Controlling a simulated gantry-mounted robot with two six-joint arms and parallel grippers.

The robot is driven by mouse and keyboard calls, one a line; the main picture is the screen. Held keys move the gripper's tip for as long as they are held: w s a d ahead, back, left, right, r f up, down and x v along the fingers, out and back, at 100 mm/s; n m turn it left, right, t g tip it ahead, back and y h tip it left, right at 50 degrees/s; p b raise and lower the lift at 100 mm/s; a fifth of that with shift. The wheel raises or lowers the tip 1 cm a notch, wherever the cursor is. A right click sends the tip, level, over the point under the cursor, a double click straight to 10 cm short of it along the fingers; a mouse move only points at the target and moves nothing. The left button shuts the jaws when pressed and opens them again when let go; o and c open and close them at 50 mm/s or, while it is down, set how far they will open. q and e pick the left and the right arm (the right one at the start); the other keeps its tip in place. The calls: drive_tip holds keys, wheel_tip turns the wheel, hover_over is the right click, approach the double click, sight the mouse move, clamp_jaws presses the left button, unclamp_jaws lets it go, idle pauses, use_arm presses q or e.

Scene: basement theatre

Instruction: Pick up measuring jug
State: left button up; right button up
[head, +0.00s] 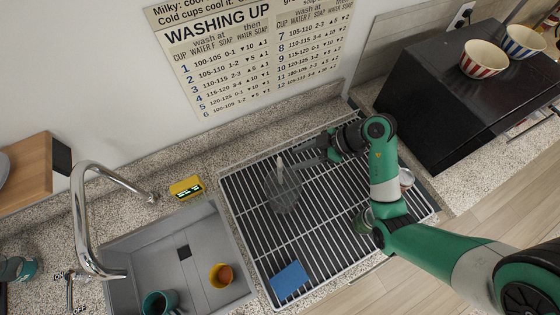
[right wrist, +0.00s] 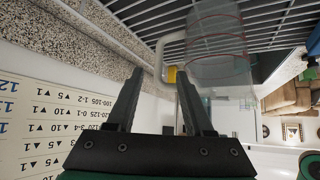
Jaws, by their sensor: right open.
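The clear measuring jug (head: 284,192) stands on the wire drying rack (head: 262,255), its pale handle on the far side. In the right wrist view the see-through jug (right wrist: 215,45) is upside down in the picture, and its handle shows just beyond the fingertips. My right gripper (head: 306,156) is open and empty, with its fingers pointing left towards the handle from the right. In the right wrist view the gripper (right wrist: 158,80) has a gap between its fingers, roughly in line with the handle. Contact cannot be made out. My left gripper is not in view.
A blue cloth or sponge (head: 289,280) lies on the rack's near part. The sink (head: 150,250) with a yellow cup (head: 220,275) and teal mug (head: 158,302) is left, under the tap (head: 78,215). A yellow timer (head: 187,188) sits beside it. Bowls (head: 484,58) stand on a black box (head: 440,95).

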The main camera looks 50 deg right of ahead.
sight(280, 163)
drive_tip(key=x, duration=0.8)
drive_tip(key=shift+w+r, duration=0.15)
drive_tip(key=shift+w, duration=0.15)
clamp_jaws()
idle(1.1)
